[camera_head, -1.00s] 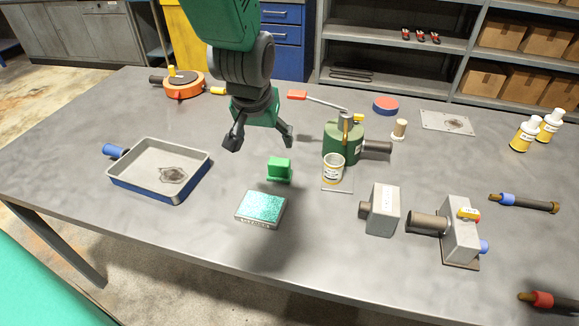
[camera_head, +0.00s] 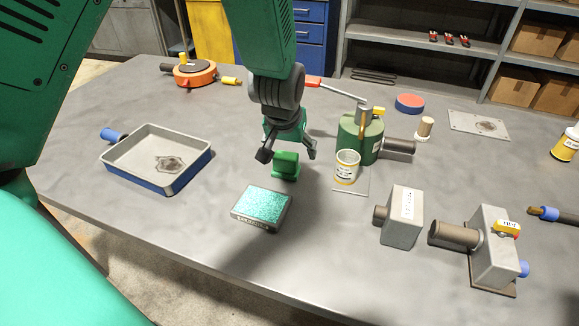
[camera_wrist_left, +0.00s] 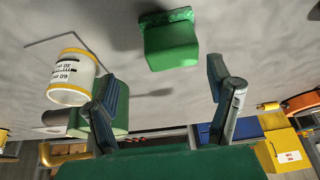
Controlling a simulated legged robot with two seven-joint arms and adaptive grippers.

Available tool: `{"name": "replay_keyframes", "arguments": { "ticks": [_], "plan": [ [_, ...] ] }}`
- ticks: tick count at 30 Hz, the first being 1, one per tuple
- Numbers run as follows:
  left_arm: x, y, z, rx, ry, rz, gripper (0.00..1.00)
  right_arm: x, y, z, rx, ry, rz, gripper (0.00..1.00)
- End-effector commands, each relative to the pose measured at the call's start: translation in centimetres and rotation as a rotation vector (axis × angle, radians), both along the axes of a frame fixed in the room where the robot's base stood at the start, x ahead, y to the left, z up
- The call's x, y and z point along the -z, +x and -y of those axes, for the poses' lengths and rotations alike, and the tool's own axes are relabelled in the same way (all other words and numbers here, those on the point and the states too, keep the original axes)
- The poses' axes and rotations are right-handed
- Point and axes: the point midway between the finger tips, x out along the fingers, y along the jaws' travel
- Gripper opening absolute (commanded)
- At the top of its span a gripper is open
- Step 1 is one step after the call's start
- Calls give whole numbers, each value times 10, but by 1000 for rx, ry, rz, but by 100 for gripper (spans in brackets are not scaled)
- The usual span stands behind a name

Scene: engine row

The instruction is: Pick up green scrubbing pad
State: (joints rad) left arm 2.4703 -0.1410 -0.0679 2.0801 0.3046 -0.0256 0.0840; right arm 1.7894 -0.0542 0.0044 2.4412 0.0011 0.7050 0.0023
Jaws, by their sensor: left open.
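The green scrubbing pad (camera_head: 286,166) stands on the grey table, a block-shaped green grip on a rough green base. In the left wrist view the pad (camera_wrist_left: 170,42) is beyond the fingertips, near the top middle. My left gripper (camera_head: 288,152) is open and empty, with its fingers pointing down just above and behind the pad. In the left wrist view the two fingers (camera_wrist_left: 160,76) are spread wide with nothing between them. No contact with the pad shows. My right gripper is not in view.
A grey box with a glittery green top (camera_head: 262,207) lies in front of the pad. A yellow-rimmed can (camera_head: 346,167) and a green canister (camera_head: 361,138) stand close right. A blue-sided tray (camera_head: 190,174) is at left. Bare table lies between tray and pad.

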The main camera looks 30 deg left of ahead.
Motion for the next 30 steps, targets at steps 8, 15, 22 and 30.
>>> {"name": "replay_keyframes", "arguments": {
  "ticks": [8,15,22,30],
  "plan": [
    [22,5,-8,-3,-3,0,74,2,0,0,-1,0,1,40],
    [53,16,-14,-1,1,0,74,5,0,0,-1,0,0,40],
    [57,18,-14,-1,1,3,74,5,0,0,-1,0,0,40],
    [58,18,-15,-2,0,1,21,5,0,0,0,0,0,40]
  ]
}}
